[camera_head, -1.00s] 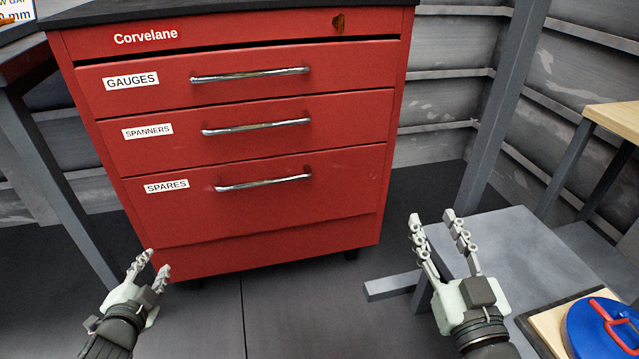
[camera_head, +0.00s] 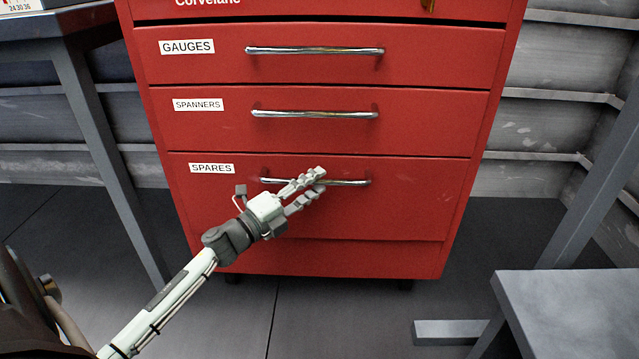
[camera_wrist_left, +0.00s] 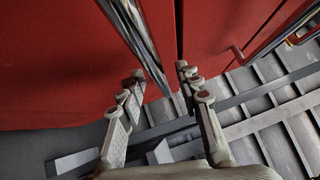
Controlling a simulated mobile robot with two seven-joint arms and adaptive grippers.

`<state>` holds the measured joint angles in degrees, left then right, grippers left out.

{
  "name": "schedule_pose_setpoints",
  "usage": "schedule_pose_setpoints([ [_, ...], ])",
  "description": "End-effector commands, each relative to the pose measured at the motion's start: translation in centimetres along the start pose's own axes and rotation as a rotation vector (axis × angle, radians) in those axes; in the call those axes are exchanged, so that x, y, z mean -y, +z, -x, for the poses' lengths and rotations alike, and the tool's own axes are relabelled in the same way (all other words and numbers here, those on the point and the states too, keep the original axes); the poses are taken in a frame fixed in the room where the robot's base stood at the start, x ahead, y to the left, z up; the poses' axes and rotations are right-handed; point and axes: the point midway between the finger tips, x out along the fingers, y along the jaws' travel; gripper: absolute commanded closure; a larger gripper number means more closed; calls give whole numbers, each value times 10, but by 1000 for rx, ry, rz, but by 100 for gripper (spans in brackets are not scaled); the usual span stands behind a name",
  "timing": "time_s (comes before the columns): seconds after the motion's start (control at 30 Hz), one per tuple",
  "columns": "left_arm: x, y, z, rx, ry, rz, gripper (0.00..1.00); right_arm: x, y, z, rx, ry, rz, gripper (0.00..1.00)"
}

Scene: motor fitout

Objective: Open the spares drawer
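The spares drawer (camera_head: 410,210) is the lowest labelled drawer of a red cabinet and is shut. Its white SPARES label (camera_head: 212,168) is at upper left. Its chrome bar handle (camera_head: 352,182) runs across the upper part, partly hidden by my left gripper (camera_head: 318,181). That gripper is at the handle with its fingers spread above and below the bar. In the left wrist view, the left gripper (camera_wrist_left: 160,80) has its fingers apart and a chrome bar (camera_wrist_left: 143,45) shows between them. I cannot tell whether they touch it. My right gripper is out of view.
The shut spanners drawer (camera_head: 420,120) and gauges drawer (camera_head: 430,60) are above, each with a bar handle. A grey table leg (camera_head: 110,160) stands close on the left. A grey bench (camera_head: 570,310) is at lower right. Floor in front is clear.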

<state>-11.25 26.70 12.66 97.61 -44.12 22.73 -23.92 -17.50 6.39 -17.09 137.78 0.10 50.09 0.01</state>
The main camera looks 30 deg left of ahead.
Motion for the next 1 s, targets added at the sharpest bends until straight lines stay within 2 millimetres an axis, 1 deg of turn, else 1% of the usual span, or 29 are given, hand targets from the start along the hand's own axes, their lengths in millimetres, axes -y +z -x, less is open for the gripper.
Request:
schedule_pose_setpoints([
  [0.03,0,0,-6,0,-1,-2,66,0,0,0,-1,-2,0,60],
  [0.13,0,0,-12,0,0,-1,66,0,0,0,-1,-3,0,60],
  [0.4,0,0,-14,1,1,0,66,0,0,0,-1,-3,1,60],
  [0.43,0,0,-14,1,1,1,67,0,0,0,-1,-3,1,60],
  [0.47,0,0,-14,1,1,1,71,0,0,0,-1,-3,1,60],
  [0.7,0,0,-14,1,1,1,100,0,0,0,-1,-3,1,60],
  [1.0,0,0,-14,1,1,1,100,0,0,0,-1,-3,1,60],
])
